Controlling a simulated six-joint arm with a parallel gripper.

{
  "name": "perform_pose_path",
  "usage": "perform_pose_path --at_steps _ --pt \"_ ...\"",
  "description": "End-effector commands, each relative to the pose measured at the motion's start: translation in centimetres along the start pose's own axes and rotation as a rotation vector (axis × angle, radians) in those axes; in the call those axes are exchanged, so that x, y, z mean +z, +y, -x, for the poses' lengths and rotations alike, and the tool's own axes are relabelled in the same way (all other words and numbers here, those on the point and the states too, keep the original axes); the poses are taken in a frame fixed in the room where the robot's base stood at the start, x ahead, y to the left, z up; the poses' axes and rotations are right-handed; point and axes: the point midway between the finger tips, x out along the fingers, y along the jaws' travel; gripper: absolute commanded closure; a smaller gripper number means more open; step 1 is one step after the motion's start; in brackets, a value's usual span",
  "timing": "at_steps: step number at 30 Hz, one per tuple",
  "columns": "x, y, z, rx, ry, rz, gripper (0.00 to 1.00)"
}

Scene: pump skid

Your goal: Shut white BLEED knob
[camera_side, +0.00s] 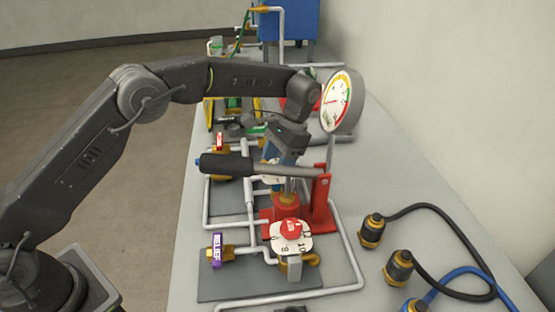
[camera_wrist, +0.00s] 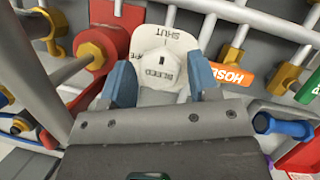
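The white BLEED knob (camera_wrist: 160,70) shows in the wrist view with a small dark slot on its face. A white plate (camera_wrist: 163,37) behind it is marked SHUT at the top of the picture, upside down. My gripper (camera_wrist: 160,78) has its blue fingers apart, one on each side of the knob. I cannot tell whether they press on it. In the side view my gripper (camera_side: 276,158) points down behind the black-handled lever (camera_side: 240,164), which partly hides the fingertips and the knob area.
A red pump stand (camera_side: 322,195) holds the lever close to my gripper. A pressure gauge (camera_side: 338,102) stands at the right. A red knob (camera_side: 291,229) and the purple RELIEF tag (camera_side: 217,250) are nearer the camera. An orange HOSE tag (camera_wrist: 232,74) and pipes surround the knob.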

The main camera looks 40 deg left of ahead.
Motion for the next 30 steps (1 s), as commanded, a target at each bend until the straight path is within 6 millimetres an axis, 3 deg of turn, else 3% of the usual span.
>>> perform_pose_path --at_steps 3,13,24,30 --pt "0.0 0.0 -0.1 0.001 -0.002 0.0 0.34" --pt "-0.1 0.0 0.4 0.001 -0.002 0.001 0.34" --pt "-0.1 0.0 5.2 0.001 0.0 0.001 0.34" --pt "-0.1 0.0 6.7 0.001 -0.001 0.001 0.34"
